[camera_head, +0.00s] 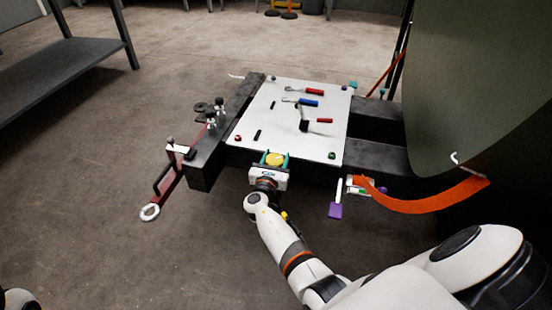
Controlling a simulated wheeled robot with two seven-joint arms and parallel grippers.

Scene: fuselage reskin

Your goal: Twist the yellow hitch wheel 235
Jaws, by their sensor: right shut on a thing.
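The yellow hitch wheel (275,159) is at the front edge of the dark frame, just below the white board. My right gripper (273,160) is at the wheel, with its teal fingers on either side of it. It is shut on the wheel, and its white body hides the near side of the wheel. My left gripper is out of view; only a small white part of my body shows at the bottom left corner.
A white board (262,110) with red- and blue-handled tools lies on the frame. A red bar with a ring (150,212) sticks out at left. An orange strap (425,204) and a purple-ended tool (335,210) hang at right. A large green curved panel (475,90) stands at right.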

